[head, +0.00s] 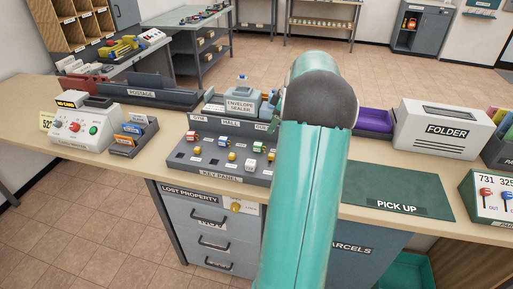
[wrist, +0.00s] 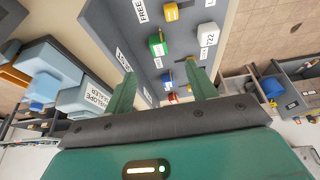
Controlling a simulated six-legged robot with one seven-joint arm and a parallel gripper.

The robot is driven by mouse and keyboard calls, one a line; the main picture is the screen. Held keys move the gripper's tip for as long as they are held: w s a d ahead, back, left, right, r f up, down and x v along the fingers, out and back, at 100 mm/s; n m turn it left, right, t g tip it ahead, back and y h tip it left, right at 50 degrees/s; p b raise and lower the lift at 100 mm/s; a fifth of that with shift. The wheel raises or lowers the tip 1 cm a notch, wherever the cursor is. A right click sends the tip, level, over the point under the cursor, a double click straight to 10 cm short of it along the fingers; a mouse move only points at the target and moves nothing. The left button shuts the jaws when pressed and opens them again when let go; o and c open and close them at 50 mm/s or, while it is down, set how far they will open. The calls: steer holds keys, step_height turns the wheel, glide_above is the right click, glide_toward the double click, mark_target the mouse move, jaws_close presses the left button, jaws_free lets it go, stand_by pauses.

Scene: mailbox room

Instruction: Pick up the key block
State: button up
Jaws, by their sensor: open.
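The grey key panel (head: 222,171) stands on the counter and holds several coloured key blocks in sockets. They include a red one (head: 193,136), a green one (head: 258,147) and a white one (head: 249,165). Which block is meant is not marked. In the wrist view my gripper (wrist: 160,69) is open and empty, its two fingers pointing at the panel. A green block (wrist: 157,45), a white block (wrist: 207,30) and a yellow block (wrist: 171,12) show beyond the fingertips. A blue block (wrist: 167,77) shows between the fingers.
The envelope sealer (head: 240,106) stands behind the panel. To the left are a card machine (head: 85,125) and a small file holder (head: 133,137). The dark green pick up mat (head: 400,190) is bare. The folder machine (head: 443,130) stands behind it.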

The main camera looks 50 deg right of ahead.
glide_above(259, 144)
steer(key=s, duration=0.2)
steer(key=f, duration=0.6)
steer(key=shift+s+d+f, duration=0.2)
steer(key=shift+d, duration=0.15)
steer(key=shift+x, duration=2.7)
steer(key=shift+w+d+r, duration=0.1)
steer(key=shift+w+d, duration=0.05)
steer(key=shift+w, duration=0.05)
steer(key=c, duration=1)
steer(key=shift+c, duration=0.3)
